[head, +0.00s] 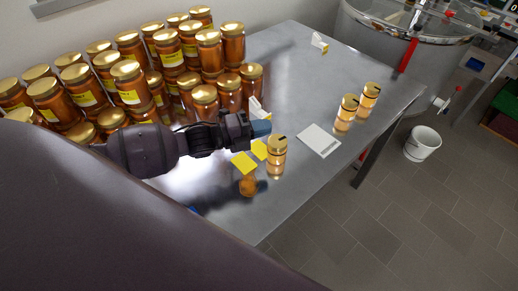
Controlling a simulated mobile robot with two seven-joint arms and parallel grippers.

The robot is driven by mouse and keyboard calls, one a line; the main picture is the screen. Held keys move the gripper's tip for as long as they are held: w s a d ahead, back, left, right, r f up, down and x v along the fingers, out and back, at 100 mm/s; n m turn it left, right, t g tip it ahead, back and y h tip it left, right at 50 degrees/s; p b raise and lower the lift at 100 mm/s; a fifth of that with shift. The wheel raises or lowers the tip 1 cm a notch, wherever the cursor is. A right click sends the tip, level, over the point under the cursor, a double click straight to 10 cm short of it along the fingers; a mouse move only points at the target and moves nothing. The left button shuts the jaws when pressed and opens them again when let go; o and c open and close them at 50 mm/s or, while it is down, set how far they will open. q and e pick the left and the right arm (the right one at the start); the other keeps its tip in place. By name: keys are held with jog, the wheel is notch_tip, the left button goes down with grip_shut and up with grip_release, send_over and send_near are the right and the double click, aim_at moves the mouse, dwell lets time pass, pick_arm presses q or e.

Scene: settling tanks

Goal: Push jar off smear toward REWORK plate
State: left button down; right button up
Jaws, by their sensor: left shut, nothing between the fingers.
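A jar of pale amber honey (277,158) with a gold lid bearing a dark mark stands upright on the steel table. An orange-brown smear (248,185) lies on the tabletop to its lower left, near the front edge; whether any smear is under the jar I cannot tell. A flat white plate (319,141) lies to the jar's right; its lettering is too small to read. My left gripper (262,128) is shut and empty, just behind and left of the jar's lid; I cannot tell whether they touch. My right gripper is not in view.
Many dark amber jars (127,82) crowd the table's back left. Two pale jars (347,108) (370,95) stand beyond the plate near the right edge. Yellow cards (244,163) lie left of the jar. A bucket (422,144) stands on the floor. The table's (290,60) far middle is clear.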

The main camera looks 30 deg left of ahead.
aim_at(269, 148)
pick_arm(q)
jog(key=f, duration=0.3)
jog(key=s+a+f, duration=0.1)
jog(key=f, duration=0.6)
jog(key=shift+s+a+f, duration=0.1)
jog(key=shift+s+a, duration=0.05)
jog(key=shift+w+d, duration=0.25)
jog(key=shift+d, duration=0.05)
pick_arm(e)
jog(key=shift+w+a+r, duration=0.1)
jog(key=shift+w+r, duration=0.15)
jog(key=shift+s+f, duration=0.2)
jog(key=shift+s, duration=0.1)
pick_arm(q)
jog(key=shift+x, duration=1.5)
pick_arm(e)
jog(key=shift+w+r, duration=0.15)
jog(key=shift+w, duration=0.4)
